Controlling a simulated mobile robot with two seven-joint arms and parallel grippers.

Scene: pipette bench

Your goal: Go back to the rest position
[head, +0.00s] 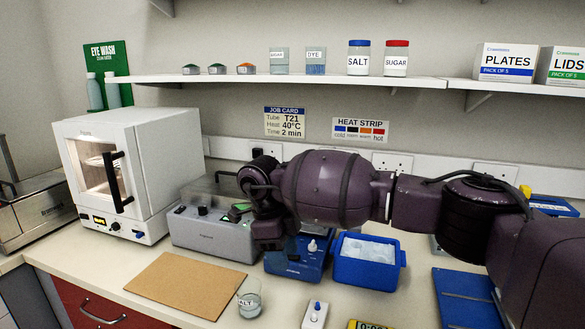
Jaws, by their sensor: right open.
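My right arm reaches in from the right across the middle of the head view. Its gripper (262,208) is over the bench, in front of the grey instrument (213,233) and above the left part of the blue device (298,258). The gripper is open. I see nothing held in it, though its fingers are hard to make out against the dark wrist. A small green patch shows beside it; I cannot tell what it belongs to. The arm hides part of the wall and of the bench behind it. My left gripper is not in view.
A white oven (150,150) stands at left. A blue ice tub (368,262) sits below my arm. A brown board (190,284), a labelled beaker (249,300) and a white switch box (315,315) are in front. A shelf (250,78) with jars and boxes runs above.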

